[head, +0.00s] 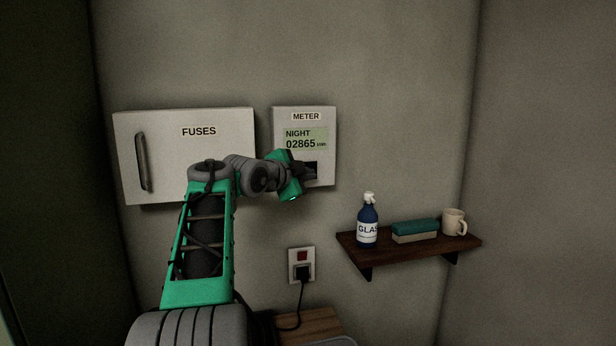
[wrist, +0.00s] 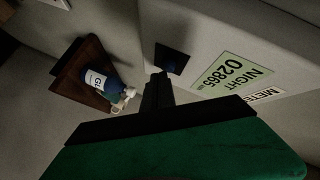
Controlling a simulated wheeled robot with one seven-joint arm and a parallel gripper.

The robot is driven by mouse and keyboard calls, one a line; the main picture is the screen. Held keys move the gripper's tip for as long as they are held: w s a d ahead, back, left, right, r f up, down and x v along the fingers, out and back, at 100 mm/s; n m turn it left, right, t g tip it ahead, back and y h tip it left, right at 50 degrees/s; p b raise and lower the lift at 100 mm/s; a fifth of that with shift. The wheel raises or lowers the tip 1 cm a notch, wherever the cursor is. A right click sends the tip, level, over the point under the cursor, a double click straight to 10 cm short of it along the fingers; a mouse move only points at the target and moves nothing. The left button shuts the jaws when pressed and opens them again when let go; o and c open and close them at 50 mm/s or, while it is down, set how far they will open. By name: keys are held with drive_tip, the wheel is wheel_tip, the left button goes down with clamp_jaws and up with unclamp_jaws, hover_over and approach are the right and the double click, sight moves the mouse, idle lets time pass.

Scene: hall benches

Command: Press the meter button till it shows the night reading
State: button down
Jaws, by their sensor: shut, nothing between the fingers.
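The meter (head: 322,122) is a pale box on the wall, labelled METER. Its green display (head: 306,139) reads NIGHT 02865 kWh, and the same reading shows upside down in the wrist view (wrist: 232,75). Below the display is a dark square (head: 311,167), partly behind my gripper in the head view; it also shows in the wrist view (wrist: 171,60). I cannot make out the button itself. My gripper (wrist: 158,80) is shut and empty, its tips at or just in front of the dark square. I cannot tell whether they touch it.
A FUSES cabinet (head: 222,150) with a handle is left of the meter. A wooden shelf (head: 405,262) at the lower right holds a blue spray bottle (head: 367,222), a sponge (head: 415,231) and a mug (head: 454,222). A wall socket (head: 302,257) with a plugged-in cable is below the meter.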

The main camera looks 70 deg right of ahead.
drive_tip(key=shift+s+a, duration=0.25)
drive_tip(key=shift+a, duration=0.15)
drive_tip(key=s+a+b, duration=0.1)
drive_tip(key=a+b, duration=0.2)
drive_tip(key=s+a+b, duration=0.1)
drive_tip(key=shift+s+a+b, duration=0.15)
drive_tip(key=shift+s+b, duration=0.15)
drive_tip(key=shift+b, duration=0.05)
idle(0.6)
